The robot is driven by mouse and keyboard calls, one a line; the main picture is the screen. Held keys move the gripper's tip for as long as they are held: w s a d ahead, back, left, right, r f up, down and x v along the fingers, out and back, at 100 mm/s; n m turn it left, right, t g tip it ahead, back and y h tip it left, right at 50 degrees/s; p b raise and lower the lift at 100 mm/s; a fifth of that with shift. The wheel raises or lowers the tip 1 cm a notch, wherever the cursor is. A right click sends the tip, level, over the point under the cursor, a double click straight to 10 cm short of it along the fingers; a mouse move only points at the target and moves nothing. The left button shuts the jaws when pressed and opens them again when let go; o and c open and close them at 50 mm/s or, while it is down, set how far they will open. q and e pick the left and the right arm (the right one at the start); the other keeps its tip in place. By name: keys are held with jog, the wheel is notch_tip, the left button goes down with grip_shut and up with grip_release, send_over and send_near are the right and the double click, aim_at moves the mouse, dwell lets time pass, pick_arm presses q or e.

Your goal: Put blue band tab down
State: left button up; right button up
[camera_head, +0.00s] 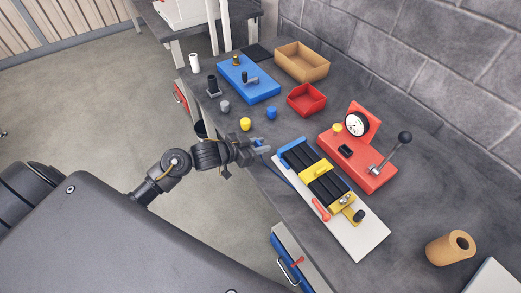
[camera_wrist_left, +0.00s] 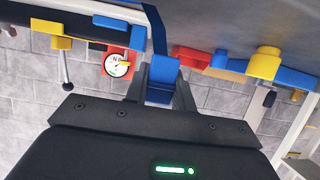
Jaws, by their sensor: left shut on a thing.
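My left gripper (camera_head: 262,146) is shut on the blue band tab (camera_wrist_left: 162,75), seen between the fingers in the wrist view. It is at the bench's front edge, just left of the strip feed rack. A thin dark blue band (camera_wrist_left: 155,30) runs from the tab toward the bench. The strip feed rack (camera_head: 372,238) has a white base, black channels, a blue end block (camera_head: 290,147) and a yellow crossbar (camera_head: 317,171). My right gripper is not in view.
A red gauge press (camera_head: 376,178) with a lever stands behind the rack. A blue fixture (camera_head: 262,92), red tray (camera_head: 306,99), tan tray (camera_head: 302,62), yellow cylinder (camera_head: 245,124) and blue cylinder (camera_head: 271,113) are farther back. A brown roll (camera_head: 447,250) lies at the right.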

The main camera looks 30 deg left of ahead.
aim_at(261, 156)
pick_arm(q)
jog(key=shift+w+a+f+p, duration=0.1)
jog(key=shift+w+f+p, duration=0.2)
jog(key=shift+f, duration=0.5)
jog(key=shift+w+f+p, duration=0.2)
jog(key=shift+w+f, duration=0.1)
jog(key=shift+f, duration=0.45)
jog(key=shift+f+p, duration=0.25)
jog(key=shift+p, duration=0.1)
jog(key=shift+f, duration=0.2)
jog(key=shift+f, duration=0.1)
jog(key=shift+f, duration=0.1)
jog(key=o, duration=1)
jog(key=shift+c, duration=0.2)
jog(key=shift+f, duration=0.1)
jog(key=shift+b, duration=0.3)
